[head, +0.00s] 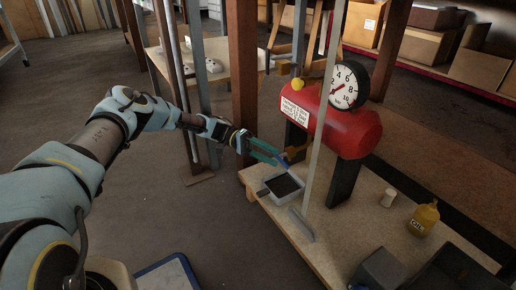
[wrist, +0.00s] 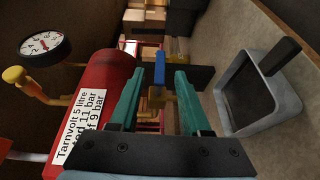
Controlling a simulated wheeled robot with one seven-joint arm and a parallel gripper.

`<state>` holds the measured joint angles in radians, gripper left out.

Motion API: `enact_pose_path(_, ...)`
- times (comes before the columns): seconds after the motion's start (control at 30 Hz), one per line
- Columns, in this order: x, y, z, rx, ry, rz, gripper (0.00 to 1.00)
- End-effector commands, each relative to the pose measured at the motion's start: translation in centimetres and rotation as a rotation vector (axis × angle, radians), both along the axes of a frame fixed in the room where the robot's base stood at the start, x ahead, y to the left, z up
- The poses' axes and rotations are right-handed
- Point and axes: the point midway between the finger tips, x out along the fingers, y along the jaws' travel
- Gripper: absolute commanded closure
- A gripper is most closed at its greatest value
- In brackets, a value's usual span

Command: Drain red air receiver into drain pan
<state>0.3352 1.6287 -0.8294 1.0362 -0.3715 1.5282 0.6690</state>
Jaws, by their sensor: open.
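The red air receiver (head: 350,130) lies on dark legs on the bench, with a white label and a round gauge (head: 351,84). It also shows in the wrist view (wrist: 105,72). A brass drain valve (wrist: 166,98) with a blue lever (wrist: 159,76) is under it. The grey drain pan (head: 271,192) stands on the bench below; in the wrist view (wrist: 262,122) it is right of my fingers, its inside dark. My gripper (head: 281,157) is open, its green fingers either side of the blue lever in the wrist view (wrist: 160,73). I cannot tell whether they touch it.
A thin upright post (head: 322,130) stands in front of the receiver. A wooden post (head: 243,70) rises behind my gripper.

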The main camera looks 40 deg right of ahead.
Motion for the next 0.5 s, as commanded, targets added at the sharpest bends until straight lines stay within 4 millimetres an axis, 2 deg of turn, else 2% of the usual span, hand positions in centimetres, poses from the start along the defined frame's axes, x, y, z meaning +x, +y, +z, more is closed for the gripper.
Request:
enact_pose_path(0.03,1.1,0.3,0.1,0.001,-0.002,0.004,0.53)
enact_pose_path(0.2,4.1,1.4,0.1,0.002,-0.002,0.002,0.53)
enact_pose_path(0.33,5.6,1.9,0.1,0.000,-0.001,0.000,0.53)
enact_pose_path(0.5,6.5,2.3,0.2,0.001,0.000,-0.001,0.53)
